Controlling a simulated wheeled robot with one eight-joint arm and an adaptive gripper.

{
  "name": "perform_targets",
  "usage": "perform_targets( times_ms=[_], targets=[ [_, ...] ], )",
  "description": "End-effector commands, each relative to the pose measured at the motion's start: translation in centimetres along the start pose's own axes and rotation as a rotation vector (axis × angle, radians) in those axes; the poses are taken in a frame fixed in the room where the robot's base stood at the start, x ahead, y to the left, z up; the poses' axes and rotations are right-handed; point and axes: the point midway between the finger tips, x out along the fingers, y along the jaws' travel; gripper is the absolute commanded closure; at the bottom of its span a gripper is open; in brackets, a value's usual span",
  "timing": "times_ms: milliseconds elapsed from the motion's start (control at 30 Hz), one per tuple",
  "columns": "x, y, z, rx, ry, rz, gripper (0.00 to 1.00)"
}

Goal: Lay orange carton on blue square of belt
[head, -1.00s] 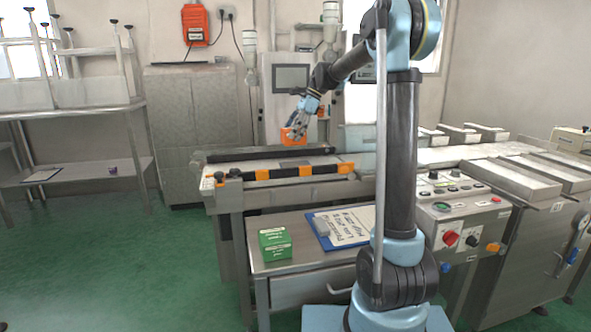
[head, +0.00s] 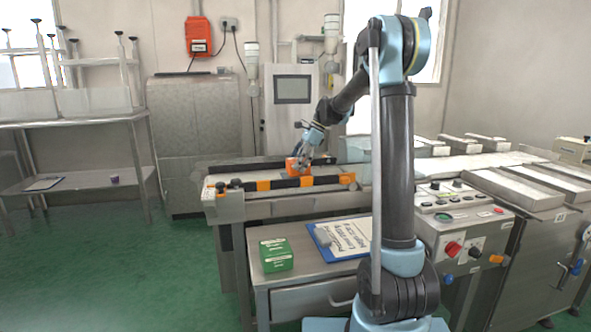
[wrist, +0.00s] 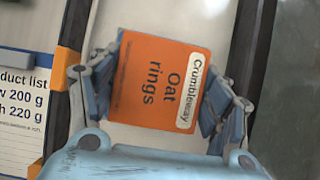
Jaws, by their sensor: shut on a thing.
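The orange carton (head: 293,166), labelled "Oat rings", is held in my gripper (head: 301,160) at or just above the pale belt (head: 240,176). I cannot tell whether it touches the belt. In the wrist view the carton (wrist: 158,82) sits between the two fingers of my gripper (wrist: 165,85), its printed face towards the camera. The belt (wrist: 205,18) shows behind it. The blue square is not clearly visible now; the carton and gripper cover the middle of the belt.
An orange-and-black striped rail (head: 290,183) runs along the belt's near side and a dark rail (head: 250,166) along its far side. A green box (head: 276,255) and a blue clipboard (head: 343,237) lie on the lower table in front. A control panel (head: 455,205) stands at right.

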Motion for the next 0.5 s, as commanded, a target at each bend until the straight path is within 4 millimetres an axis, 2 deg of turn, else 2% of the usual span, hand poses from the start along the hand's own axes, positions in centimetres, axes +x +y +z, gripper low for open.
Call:
perform_targets(
  times_ms=[133, 467, 500],
  targets=[
    [1.4, 0.0, -0.8, 0.000, 0.000, 0.000, 0.60],
    [1.6, 0.0, -0.9, 0.000, 0.000, 0.000, 0.60],
    [1.6, 0.0, -0.9, 0.000, 0.000, 0.000, 0.20]
  ],
)
